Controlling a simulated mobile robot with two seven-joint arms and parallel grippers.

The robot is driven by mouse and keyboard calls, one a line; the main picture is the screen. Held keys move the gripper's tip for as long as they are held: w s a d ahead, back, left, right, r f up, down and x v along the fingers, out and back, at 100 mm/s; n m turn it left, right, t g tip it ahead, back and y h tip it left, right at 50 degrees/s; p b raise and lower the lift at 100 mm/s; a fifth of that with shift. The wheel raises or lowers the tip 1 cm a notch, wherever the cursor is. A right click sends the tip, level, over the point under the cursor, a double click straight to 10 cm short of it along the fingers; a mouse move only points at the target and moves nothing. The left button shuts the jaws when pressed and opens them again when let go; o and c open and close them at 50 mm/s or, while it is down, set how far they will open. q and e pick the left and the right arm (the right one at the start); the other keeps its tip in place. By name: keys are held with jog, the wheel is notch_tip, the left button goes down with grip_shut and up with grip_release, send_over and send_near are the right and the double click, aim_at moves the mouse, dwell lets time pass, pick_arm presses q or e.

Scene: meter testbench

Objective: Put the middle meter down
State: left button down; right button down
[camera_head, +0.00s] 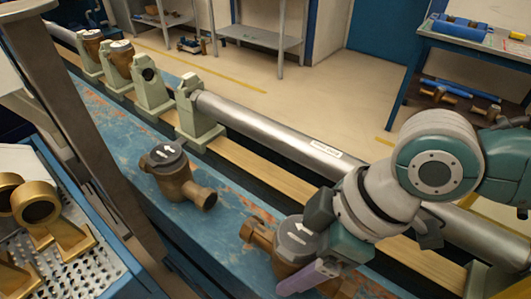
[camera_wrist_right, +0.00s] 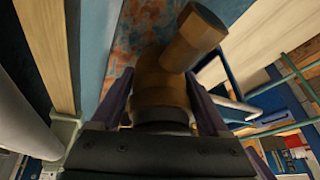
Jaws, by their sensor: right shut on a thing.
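My right gripper (camera_head: 300,256) is shut on a bronze meter with a grey lid and a white arrow (camera_head: 291,240). This held meter is over the blue bench top (camera_head: 232,212) at the lower middle of the head view; I cannot tell whether its underside touches. In the right wrist view the brown meter body (camera_wrist_right: 162,88) sits between the two purple fingers, with a pipe end pointing up right. Another bronze meter with a grey lid (camera_head: 178,178) stands upright on the bench to the left, apart from the held one. My left gripper is not in view.
Pale green supports (camera_head: 152,92) and a long steel pipe (camera_head: 275,138) run along the bench's far side. More meters (camera_head: 120,58) sit between supports at the upper left. A perforated tray (camera_head: 85,262) with brass parts is at lower left. Bench between the two meters is clear.

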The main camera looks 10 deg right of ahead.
jog(key=shift+f, duration=0.15)
jog(key=shift+f, duration=0.1)
grip_release()
jog(key=shift+r, duration=0.25)
jog(key=p+v, duration=0.2)
jog(key=v, duration=0.9)
jog(key=shift+d+r, duration=0.15)
jog(key=shift+r, duration=0.25)
